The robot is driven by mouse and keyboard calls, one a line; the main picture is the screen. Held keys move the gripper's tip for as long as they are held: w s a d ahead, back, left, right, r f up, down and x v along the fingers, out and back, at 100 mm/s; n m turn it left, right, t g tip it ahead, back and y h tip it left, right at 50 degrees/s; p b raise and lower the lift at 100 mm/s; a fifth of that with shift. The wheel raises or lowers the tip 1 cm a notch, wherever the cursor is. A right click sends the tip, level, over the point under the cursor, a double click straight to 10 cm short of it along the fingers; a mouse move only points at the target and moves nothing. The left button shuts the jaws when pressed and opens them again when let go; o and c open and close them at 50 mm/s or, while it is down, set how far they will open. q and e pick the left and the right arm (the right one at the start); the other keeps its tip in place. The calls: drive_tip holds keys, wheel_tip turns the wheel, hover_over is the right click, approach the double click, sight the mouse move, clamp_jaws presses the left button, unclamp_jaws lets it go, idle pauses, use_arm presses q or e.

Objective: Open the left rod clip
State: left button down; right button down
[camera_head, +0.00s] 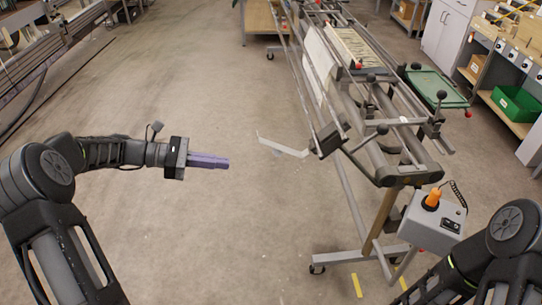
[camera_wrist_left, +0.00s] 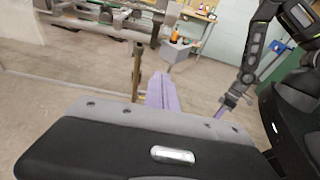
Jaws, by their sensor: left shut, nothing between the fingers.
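The warp-threading frame (camera_head: 370,110) is a metal rig with long rods, right of centre in the head view. At its near left corner is a dark block (camera_head: 328,139), which may be the left rod clip. A thin pale grey strip (camera_head: 283,149) extends left from near it. My left gripper (camera_head: 226,163) has purple fingers, shut and empty, pointing right in open air, apart from the strip and frame. Its fingers also show in the left wrist view (camera_wrist_left: 162,90). My right gripper (camera_wrist_left: 230,101) shows small in that view; its opening is unclear.
A grey control box (camera_head: 432,222) with an orange knob (camera_head: 433,198) is at the frame's near right. A green tray (camera_head: 437,86) is beyond the frame. Shelves with a green bin (camera_head: 517,103) stand at the right. The floor around my left gripper is clear.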

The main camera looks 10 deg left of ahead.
sight(266, 141)
use_arm(q)
drive_tip(key=shift+d, duration=0.1)
drive_tip(key=w+d+r+p, duration=0.1)
drive_tip(key=w+d, duration=0.3)
drive_tip(key=d, duration=0.6)
drive_tip(key=shift+d+p, duration=0.4)
wheel_tip(266, 141, up, 4)
drive_tip(key=y+p, duration=0.2)
drive_tip(key=p, duration=0.5)
drive_tip(key=shift+d+g+y, duration=0.15)
drive_tip(key=shift+g+y, duration=0.15)
drive_tip(key=shift+g, duration=0.1)
drive_tip(key=shift+d+r+p, duration=0.1)
drive_tip(key=shift+r+p, duration=0.05)
drive_tip(key=shift+p, duration=0.25)
drive_tip(key=shift+r, duration=0.15)
